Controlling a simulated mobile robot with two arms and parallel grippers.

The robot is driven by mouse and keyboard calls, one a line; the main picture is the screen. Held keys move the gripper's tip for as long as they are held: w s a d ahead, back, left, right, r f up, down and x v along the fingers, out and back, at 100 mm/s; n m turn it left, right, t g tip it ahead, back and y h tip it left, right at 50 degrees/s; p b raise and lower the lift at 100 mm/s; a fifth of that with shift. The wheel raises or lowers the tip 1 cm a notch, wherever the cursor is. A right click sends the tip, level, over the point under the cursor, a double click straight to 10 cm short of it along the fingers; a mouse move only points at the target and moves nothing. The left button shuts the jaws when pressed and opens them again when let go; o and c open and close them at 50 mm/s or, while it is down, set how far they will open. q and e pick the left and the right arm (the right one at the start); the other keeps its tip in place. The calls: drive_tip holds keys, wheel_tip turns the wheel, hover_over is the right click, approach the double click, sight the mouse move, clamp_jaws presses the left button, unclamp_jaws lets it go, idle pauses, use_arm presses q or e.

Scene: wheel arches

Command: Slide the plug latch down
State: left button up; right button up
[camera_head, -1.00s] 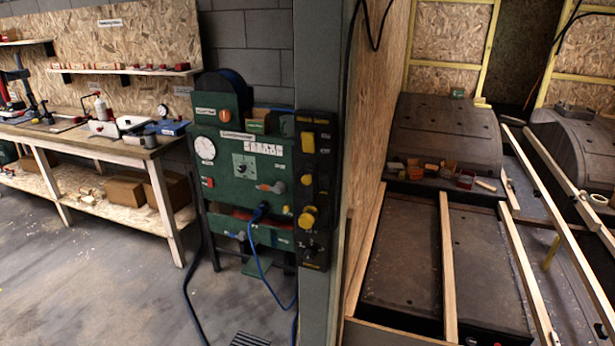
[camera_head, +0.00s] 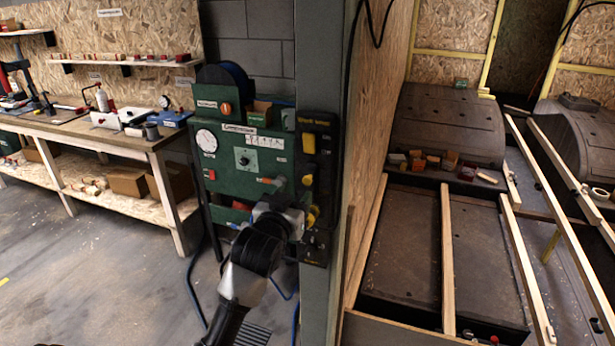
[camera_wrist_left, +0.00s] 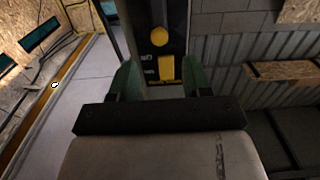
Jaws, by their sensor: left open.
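A black panel (camera_head: 320,160) with yellow fittings is on the grey post. I cannot tell for certain which fitting is the plug latch. My left gripper (camera_head: 290,215) is in front of the panel's lower part and hides some of it. In the left wrist view, the gripper's dark green fingers (camera_wrist_left: 158,70) are apart and empty. A yellow rectangle (camera_wrist_left: 166,68) shows between them, with a round yellow knob (camera_wrist_left: 160,37) above. Contact cannot be made out. My right gripper is out of view.
A green control board (camera_head: 240,160) with a gauge stands left of the post, partly behind my arm. A workbench (camera_head: 100,135) is at the far left. Wooden rails (camera_head: 447,250) and wheel arches (camera_head: 450,125) are on the right. The floor at lower left is clear.

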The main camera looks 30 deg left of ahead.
sight(307, 181)
use_arm(q)
drive_tip(key=p+x, duration=0.2)
drive_tip(key=x, duration=0.6)
drive_tip(key=shift+w, duration=0.2)
clamp_jaws()
